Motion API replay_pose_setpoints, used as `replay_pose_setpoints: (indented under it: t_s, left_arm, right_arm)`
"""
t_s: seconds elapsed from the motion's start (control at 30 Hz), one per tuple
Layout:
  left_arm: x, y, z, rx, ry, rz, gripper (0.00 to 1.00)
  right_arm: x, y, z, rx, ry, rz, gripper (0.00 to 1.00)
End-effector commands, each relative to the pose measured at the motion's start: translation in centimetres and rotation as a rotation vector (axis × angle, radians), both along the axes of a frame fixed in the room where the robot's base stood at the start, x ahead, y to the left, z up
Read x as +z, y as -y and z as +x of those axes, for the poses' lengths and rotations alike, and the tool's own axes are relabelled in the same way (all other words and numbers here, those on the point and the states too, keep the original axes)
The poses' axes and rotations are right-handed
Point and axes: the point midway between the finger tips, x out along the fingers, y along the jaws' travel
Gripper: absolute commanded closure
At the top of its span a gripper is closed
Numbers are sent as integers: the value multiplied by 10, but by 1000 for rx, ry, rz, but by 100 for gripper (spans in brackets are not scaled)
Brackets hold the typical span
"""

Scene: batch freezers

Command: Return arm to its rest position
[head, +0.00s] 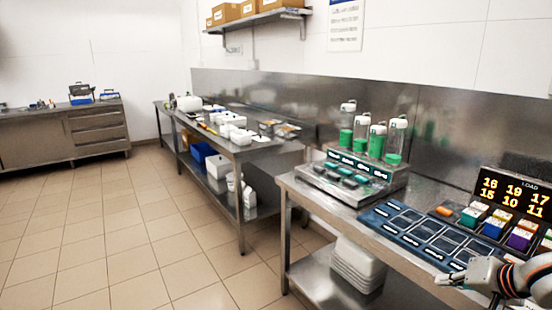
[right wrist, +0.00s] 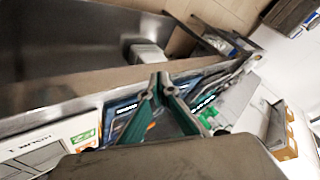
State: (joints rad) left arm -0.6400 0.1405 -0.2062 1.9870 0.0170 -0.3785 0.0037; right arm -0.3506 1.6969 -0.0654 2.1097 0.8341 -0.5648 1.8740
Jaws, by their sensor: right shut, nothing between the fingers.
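My right gripper (head: 447,279) is at the lower right of the head view, its arm coming in from the right edge. It is over the front edge of the steel bench, near the blue panel (head: 437,238) with dark square fields. It holds nothing. In the right wrist view the two fingers of the right gripper (right wrist: 160,80) come together at their tips, with the bench and floor behind them. My left gripper and left arm are not in the head view.
Coloured boxes (head: 521,240) and a lit number display (head: 513,197) stand close to the right gripper. Green-filled clear bottles (head: 377,142) stand behind a button unit (head: 352,178). White tubs (head: 357,262) sit on the shelf below. The tiled floor (head: 130,240) at left is clear.

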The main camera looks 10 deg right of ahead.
Motion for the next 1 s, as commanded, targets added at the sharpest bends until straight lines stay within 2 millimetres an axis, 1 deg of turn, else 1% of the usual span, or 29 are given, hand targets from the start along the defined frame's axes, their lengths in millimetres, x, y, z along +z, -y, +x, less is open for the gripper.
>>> replay_pose_setpoints:
  t_s: [0.03,0.17,0.2,0.27,0.4,0.47,0.5,0.57,0.6,0.67,0.7,0.77,0.87,1.0]
  left_arm:
    - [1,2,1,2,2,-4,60]
    - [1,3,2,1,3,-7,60]
    - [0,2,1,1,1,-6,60]
    - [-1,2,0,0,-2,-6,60]
    - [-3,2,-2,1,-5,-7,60]
    - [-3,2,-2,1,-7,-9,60]
    - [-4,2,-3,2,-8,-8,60]
    - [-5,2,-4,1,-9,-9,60]
    - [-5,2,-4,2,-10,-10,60]
    - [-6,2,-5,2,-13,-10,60]
    - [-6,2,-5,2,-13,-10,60]
    - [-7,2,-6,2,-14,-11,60]
    - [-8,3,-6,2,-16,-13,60]
    - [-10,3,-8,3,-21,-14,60]
  right_arm:
    - [-13,-3,-5,19,3,1,100]
    - [-50,-10,-20,92,23,-30,100]
    - [-64,-13,-26,117,30,-43,100]
    - [-84,-20,-35,157,46,-64,100]
    - [-130,-41,-59,245,83,-124,100]
    - [-149,-52,-71,281,98,-150,100]
    - [-161,-60,-78,303,110,-169,100]
    - [-178,-72,-89,335,125,-199,100]
    - [-189,-82,-97,356,136,-221,100]
    - [-204,-98,-108,387,152,-251,100]
    - [-214,-109,-116,407,162,-272,100]
    - [-228,-125,-127,435,176,-306,100]
    - [-247,-156,-145,479,199,-366,100]
    - [-267,-202,-168,539,226,-452,100]
